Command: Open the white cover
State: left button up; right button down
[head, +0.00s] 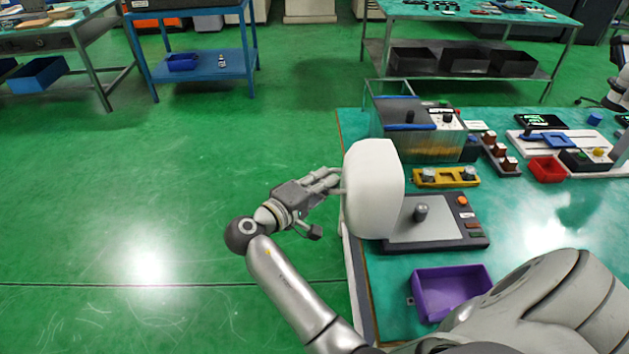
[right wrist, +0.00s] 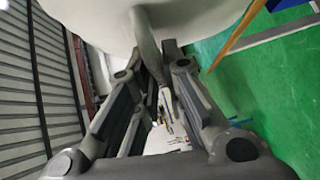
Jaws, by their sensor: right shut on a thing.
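The white cover (head: 373,188) stands raised at the left edge of a dark control panel (head: 440,235), at the left side of the table. The panel's grey top, with a knob (head: 421,212) on it, lies exposed to the right of the cover. My right gripper (head: 337,180) reaches the cover's left side and is shut on it. In the right wrist view the cover (right wrist: 170,14) fills the top, with a part of it running down between the fingers (right wrist: 160,62). The exact grip contact is partly hidden. My left gripper is not in view.
A purple bin (head: 452,288) lies in front of the panel on the green table (head: 395,292). A yellow block (head: 446,177) and a transparent box (head: 420,140) stand behind it. Open green floor (head: 190,215) lies left of the table.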

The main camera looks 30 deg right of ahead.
jog(key=shift+s+d+r, duration=0.3)
jog(key=shift+d+r, duration=0.25)
jog(key=shift+r, duration=0.05)
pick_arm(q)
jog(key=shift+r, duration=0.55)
pick_arm(e)
jog(key=c, duration=1.5)
grip_release()
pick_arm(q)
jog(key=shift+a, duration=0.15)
pick_arm(e)
jog(key=shift+a+f, duration=0.1)
jog(key=shift+f, duration=0.05)
